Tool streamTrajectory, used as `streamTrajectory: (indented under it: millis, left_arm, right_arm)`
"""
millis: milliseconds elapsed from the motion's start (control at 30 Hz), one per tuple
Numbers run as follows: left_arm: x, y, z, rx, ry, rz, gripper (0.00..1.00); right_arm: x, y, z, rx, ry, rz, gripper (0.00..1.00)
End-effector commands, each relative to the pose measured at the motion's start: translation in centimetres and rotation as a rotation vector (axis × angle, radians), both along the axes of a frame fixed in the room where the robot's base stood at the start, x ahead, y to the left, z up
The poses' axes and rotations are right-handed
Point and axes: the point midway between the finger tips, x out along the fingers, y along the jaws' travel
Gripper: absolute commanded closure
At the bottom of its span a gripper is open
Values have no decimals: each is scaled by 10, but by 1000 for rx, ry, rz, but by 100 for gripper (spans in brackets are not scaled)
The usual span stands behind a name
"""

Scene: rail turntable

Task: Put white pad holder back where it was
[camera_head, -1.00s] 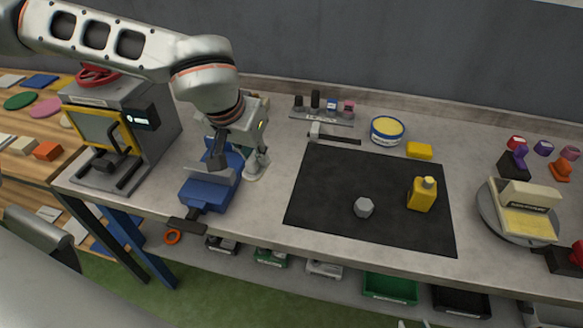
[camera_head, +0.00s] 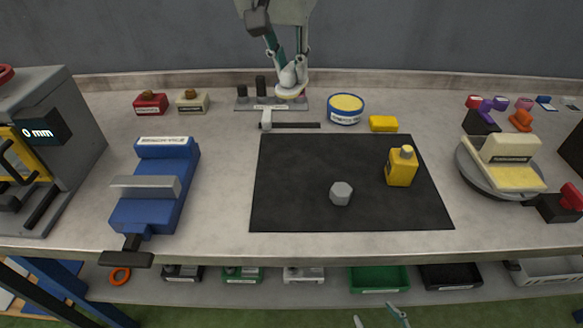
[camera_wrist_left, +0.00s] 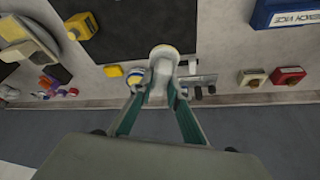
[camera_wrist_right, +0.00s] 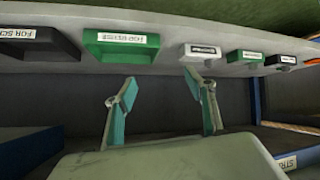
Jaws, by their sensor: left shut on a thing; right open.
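The white pad holder (camera_head: 289,80), a rounded white knob with a yellowish rim at its lower end, is held in my left gripper (camera_head: 287,66) at the back of the bench. In the left wrist view the holder (camera_wrist_left: 162,66) sits between the two fingers. It is over or in front of the grey holder rack (camera_head: 245,104); I cannot tell whether it touches it. Two dark holders stand at the rack's left; its right part is mostly hidden. My right gripper (camera_wrist_right: 160,100) is open and empty, low before the bench; its fingertips show at the head view's bottom edge (camera_head: 382,319).
A hammer-like tool (camera_head: 290,125) lies before the rack. A blue-rimmed tin (camera_head: 346,118) and yellow block (camera_head: 383,124) are right of it. The black mat (camera_head: 290,170) bears a yellow bottle (camera_head: 401,168) and grey hexagonal piece (camera_head: 341,194). A blue vice (camera_head: 150,205) stands left.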

Motion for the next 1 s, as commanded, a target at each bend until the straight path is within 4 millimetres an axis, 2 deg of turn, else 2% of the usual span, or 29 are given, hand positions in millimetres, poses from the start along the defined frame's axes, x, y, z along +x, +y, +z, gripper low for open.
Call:
streamTrajectory:
  millis: [133,500,633,867,1000]
  left_arm:
    - [0,-2,-26,2,3,-6,100]
    - [-1,-2,-115,1,5,-5,100]
    - [0,-1,-133,0,2,-4,100]
    - [0,-1,-145,0,0,-3,100]
    - [0,-1,-165,2,4,-3,100]
  right_arm:
    - [1,1,-2,0,-4,3,45]
    - [-6,1,-19,-13,16,8,45]
    - [-6,0,-21,-18,18,8,45]
    - [-3,-1,-17,-18,8,7,45]
    - [-4,-1,-20,-19,11,7,45]
